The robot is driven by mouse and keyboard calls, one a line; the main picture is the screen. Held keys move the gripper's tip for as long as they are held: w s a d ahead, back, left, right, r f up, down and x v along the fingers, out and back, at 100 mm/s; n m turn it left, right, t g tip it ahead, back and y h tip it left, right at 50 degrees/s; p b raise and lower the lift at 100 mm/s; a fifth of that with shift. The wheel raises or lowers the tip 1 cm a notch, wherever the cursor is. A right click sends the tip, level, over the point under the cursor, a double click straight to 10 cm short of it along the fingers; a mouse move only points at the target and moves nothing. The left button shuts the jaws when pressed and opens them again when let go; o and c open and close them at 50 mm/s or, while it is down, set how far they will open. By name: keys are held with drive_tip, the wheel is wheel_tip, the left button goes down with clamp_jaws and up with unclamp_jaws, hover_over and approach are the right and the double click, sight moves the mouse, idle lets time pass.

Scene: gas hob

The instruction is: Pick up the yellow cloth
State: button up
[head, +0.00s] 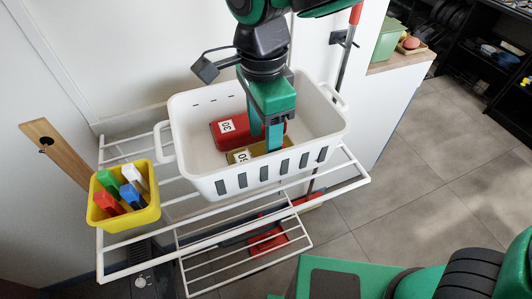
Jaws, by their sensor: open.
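A yellow item (259,150) with a white number label lies low in a white basket (330,118), near its front wall. It is partly hidden by my gripper and the basket rim, and I cannot tell whether it is cloth. My gripper (265,138) points down into the basket with its fingers parted. One fingertip is over or against the yellow item; contact cannot be told. A red item (218,138) labelled 30 lies just behind and left of it, partly hidden by a finger.
The basket stands on a white wire rack (345,176). A yellow bin (130,215) with several coloured pieces stands left of it, next to a wooden board (62,155). A red item (268,241) is below. The wall is close behind; grey floor is open at right.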

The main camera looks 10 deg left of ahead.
sight(263, 152)
drive_tip(key=shift+f, duration=2.25)
drive_tip(key=c, duration=0.7)
drive_tip(key=shift+r, duration=0.1)
drive_tip(key=shift+c, duration=0.2)
